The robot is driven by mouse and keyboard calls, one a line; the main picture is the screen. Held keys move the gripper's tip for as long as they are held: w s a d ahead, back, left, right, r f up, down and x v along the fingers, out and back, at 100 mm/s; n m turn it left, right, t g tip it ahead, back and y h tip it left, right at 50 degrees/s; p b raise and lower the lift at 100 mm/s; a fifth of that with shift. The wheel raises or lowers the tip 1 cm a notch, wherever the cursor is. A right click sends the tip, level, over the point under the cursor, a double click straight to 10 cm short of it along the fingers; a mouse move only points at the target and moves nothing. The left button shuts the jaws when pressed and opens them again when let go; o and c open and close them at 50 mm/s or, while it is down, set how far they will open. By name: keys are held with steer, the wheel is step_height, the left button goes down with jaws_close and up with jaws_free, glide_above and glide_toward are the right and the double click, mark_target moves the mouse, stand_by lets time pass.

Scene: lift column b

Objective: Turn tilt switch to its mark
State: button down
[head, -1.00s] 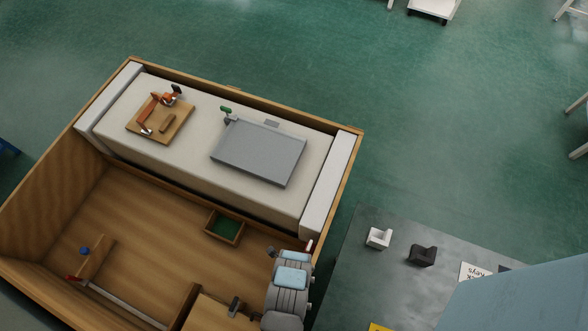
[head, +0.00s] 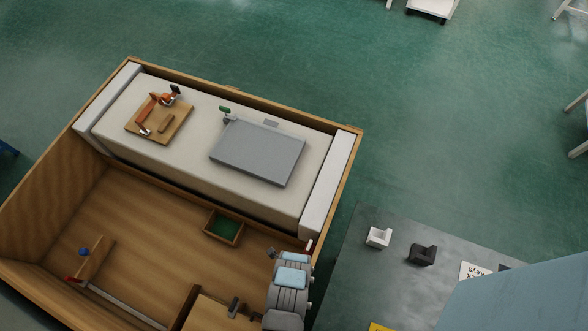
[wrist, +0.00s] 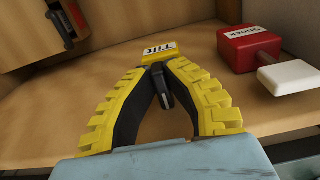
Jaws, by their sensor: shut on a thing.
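The tilt switch shows in the wrist view as a yellow block with a "Tilt" label (wrist: 159,50), top centre, and a dark lever (wrist: 164,90) in front of it. My gripper (wrist: 159,66), with yellow ridged fingers, is shut on the dark lever, its tips close to the yellow block. The fingers hide part of the switch, and I cannot make out its mark or the lever's exact angle against it. In the head view my arm covers the place where my fingers are.
A red "Shock" block (wrist: 249,47) with a white paddle (wrist: 287,77) stands close on the right. A dark handle (wrist: 65,25) is on the wooden panel at upper left. In the head view, a grey plate (head: 258,152) and a small wooden board (head: 150,132) lie on the pale counter (head: 205,130).

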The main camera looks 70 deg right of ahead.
steer(key=shift+f, duration=0.1)
steer(key=shift+a+f+n+b, duration=0.15)
steer(key=shift+n+b, duration=0.5)
steer(key=shift+n, duration=0.45)
steer(key=shift+a+r+n+b, duration=0.1)
steer(key=shift+n+b, duration=0.1)
steer(key=shift+n, duration=0.4)
steer(key=shift+r+n+b, duration=0.1)
steer(key=shift+n+b, duration=0.05)
steer(key=shift+n, duration=0.45)
steer(key=c, duration=1.1)
jaws_free()
steer(key=shift+r, duration=3.75)
